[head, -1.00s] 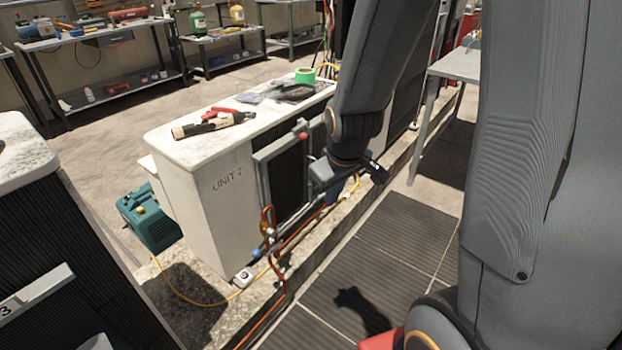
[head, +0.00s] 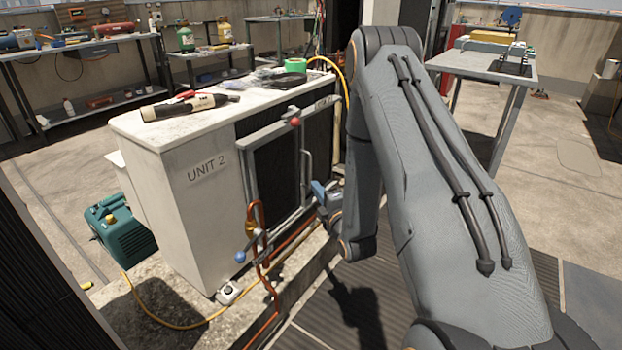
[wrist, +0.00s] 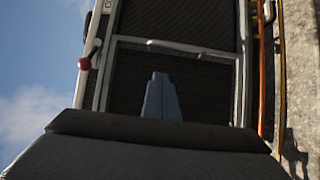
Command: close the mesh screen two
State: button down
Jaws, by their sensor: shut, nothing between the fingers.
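The mesh screen two (head: 275,165) is a dark panel in a grey frame on the front of the white cabinet marked UNIT 2 (head: 185,205). I cannot tell whether it sits flush. In the wrist view the screen (wrist: 205,85) fills the middle, with a thin bar across its upper frame. My gripper (head: 320,192) is in front of the screen's lower right part, at the end of my bent arm. In the wrist view its blue-grey fingers (wrist: 161,85) are together and empty, pointing at the mesh. Whether they touch it is unclear.
A red-knobbed lever (head: 295,122) and a blue knob (head: 240,257) stick out by the screen. Orange hoses (head: 265,285) hang in front of its lower left. A teal machine (head: 120,230) stands left of the cabinet. A grey table (head: 490,65) is at the back right.

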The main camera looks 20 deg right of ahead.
jog(key=w+d+b, duration=0.2)
jog(key=w, duration=1)
jog(key=shift+w+d+b, duration=0.15)
jog(key=shift+w+b, duration=0.15)
jog(key=shift+w, duration=0.05)
